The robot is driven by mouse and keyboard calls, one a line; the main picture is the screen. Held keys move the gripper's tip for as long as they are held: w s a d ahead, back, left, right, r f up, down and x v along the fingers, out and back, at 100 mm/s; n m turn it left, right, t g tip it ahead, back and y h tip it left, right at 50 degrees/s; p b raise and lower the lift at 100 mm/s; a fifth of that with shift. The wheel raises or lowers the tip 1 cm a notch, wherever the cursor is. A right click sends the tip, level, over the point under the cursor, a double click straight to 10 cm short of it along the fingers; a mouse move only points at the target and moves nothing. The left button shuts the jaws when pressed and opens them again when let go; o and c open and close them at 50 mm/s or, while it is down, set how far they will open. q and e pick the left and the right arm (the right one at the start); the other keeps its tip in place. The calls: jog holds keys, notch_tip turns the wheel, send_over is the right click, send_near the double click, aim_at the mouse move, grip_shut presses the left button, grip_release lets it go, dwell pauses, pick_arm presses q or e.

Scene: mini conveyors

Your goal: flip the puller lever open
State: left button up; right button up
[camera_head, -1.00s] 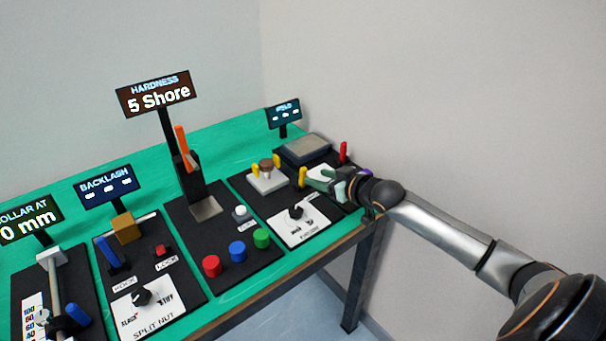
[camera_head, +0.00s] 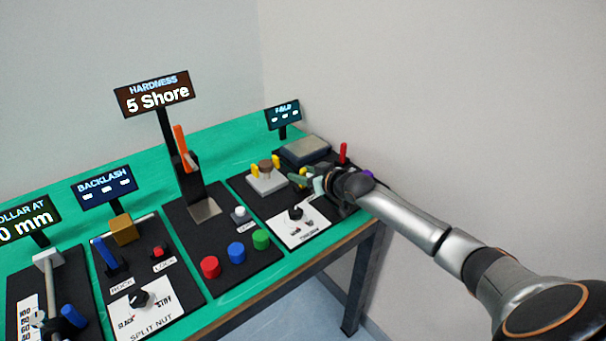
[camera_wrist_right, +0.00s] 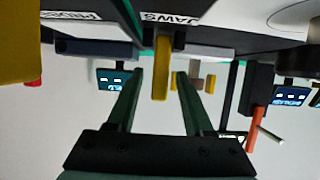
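A yellow lever (camera_wrist_right: 161,68) stands by a white JAWS label (camera_wrist_right: 170,18) in the right wrist view; it looks like the puller lever. My right gripper (camera_wrist_right: 160,75) is open, with one dark green finger on each side of this lever and a visible gap to each. In the head view the right gripper (camera_head: 301,179) is at the right-hand panel and mostly hides the lever. Whether a finger touches it is unclear. My left gripper is not in view.
Two yellow jaws and a brown cylinder stand on a white block (camera_head: 267,182) just left of the gripper. A red lever (camera_head: 343,152) and a grey pad (camera_head: 305,149) are behind it. A black knob (camera_head: 295,213) is in front. Free space lies right of the table.

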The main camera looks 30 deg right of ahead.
grip_shut()
dwell(0.3)
jog(key=shift+w+r+g+p, duration=0.3)
jog(key=shift+g+p, duration=0.2)
jog(key=shift+p, duration=0.5)
jog(key=shift+f+g, duration=0.2)
jog(key=shift+g, duration=0.1)
jog(key=shift+f, duration=0.1)
jog(key=shift+o, duration=0.3)
grip_release()
